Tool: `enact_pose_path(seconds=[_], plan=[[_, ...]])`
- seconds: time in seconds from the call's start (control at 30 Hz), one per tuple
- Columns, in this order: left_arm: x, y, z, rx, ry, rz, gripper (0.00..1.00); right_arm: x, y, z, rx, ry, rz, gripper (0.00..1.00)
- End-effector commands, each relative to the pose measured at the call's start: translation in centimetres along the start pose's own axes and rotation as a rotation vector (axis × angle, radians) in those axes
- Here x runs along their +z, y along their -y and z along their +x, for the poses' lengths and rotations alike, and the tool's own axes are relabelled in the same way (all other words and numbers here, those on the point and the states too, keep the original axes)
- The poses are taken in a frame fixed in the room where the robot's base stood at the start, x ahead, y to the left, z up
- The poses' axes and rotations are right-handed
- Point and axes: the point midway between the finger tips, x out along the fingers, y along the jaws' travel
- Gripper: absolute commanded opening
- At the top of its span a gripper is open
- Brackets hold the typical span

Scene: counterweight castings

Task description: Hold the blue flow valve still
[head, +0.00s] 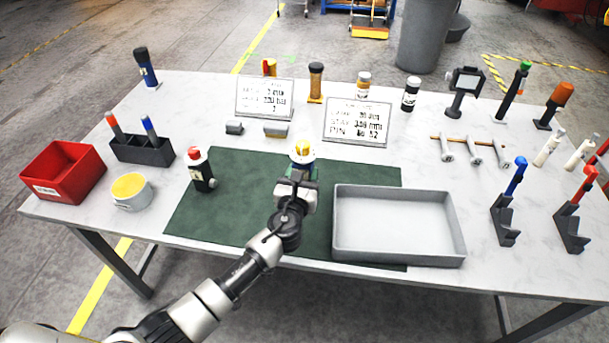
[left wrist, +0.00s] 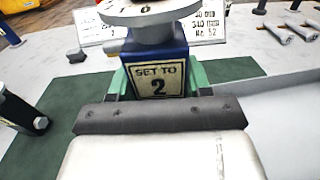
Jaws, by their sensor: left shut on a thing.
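The blue flow valve (left wrist: 172,45) stands upright on the green mat, with a blue body, a "SET TO 2" label (left wrist: 158,80) on its near face and a pale round dial (left wrist: 145,10) on top. In the head view its pale dial with a yellow handle (head: 302,149) shows just beyond my left gripper (head: 297,176). My left gripper is shut on the valve body from the near side. Green parts flank the body in the wrist view. The top of the dial is cut off there, and the valve's base is hidden. My right gripper is not in view.
The green mat (head: 235,165) lies under a grey tray (head: 400,250) on the right. Two printed cards (head: 264,98) (head: 357,122) stand behind. A red bin (head: 65,172) is far left.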

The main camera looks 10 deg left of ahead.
Motion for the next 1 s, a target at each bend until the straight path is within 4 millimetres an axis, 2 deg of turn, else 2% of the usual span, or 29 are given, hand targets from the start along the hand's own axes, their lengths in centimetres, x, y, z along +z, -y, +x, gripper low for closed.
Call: enact_pose_path(seconds=[1.0], plan=[[-2.9,-3.5,1.9,0.002,0.004,0.0,0.06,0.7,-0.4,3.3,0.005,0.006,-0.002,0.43]])
